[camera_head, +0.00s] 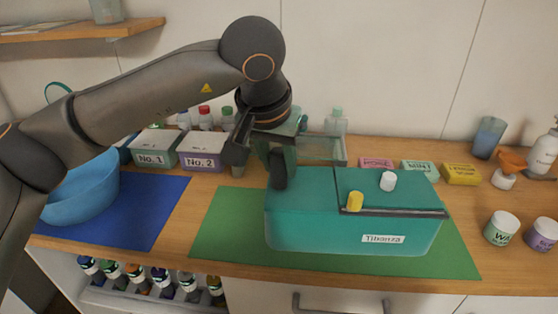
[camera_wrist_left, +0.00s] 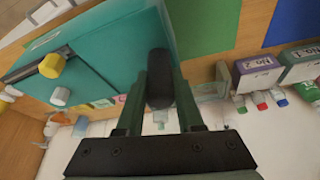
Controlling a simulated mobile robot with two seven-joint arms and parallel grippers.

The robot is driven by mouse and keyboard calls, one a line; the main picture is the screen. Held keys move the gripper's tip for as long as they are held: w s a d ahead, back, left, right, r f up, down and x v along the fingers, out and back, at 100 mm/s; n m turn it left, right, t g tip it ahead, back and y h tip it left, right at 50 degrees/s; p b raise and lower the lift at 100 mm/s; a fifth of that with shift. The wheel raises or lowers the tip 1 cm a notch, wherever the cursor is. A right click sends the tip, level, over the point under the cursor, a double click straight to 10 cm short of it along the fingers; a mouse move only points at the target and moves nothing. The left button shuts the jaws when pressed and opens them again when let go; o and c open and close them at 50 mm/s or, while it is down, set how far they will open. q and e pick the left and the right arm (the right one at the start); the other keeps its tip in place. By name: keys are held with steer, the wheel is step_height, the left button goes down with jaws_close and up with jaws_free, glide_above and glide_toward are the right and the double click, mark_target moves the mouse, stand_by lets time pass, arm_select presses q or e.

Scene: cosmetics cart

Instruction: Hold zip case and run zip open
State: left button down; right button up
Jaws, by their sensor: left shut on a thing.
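The teal zip case (camera_head: 320,230), labelled "Tibanza", stands on a green mat (camera_head: 225,240). A dark zip track (camera_head: 410,212) runs along its front top edge. A yellow pull (camera_head: 355,201) sits at the track's left end, and a white knob (camera_head: 388,181) stands on the lid. In the left wrist view the case (camera_wrist_left: 125,45) shows with the yellow pull (camera_wrist_left: 52,65) and white knob (camera_wrist_left: 60,96). My left gripper (camera_wrist_left: 158,85) is shut on a dark rounded grip at the case's left end. My right gripper is not in view.
A blue bowl (camera_head: 85,190) rests on a blue mat (camera_head: 150,205) at left. Boxes No. 1 (camera_head: 155,158) and No. 2 (camera_head: 203,160), with bottles, stand behind. Soap boxes (camera_head: 418,166) line the back. White jars (camera_head: 501,228) stand right of the green mat.

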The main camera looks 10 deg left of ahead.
arm_select(q)
steer(key=w+f, duration=0.1)
steer(key=w, duration=0.1)
steer(key=w+f, duration=0.3)
steer(key=f, duration=0.1)
steer(key=shift+w+a, duration=0.3)
steer(key=shift+w, duration=0.1)
steer(key=shift+w+a+f, duration=0.15)
steer(key=shift+w+f, duration=1.5)
steer(key=shift+w, duration=0.15)
steer(key=shift+f+b, duration=0.25)
steer(key=shift+b, duration=0.1)
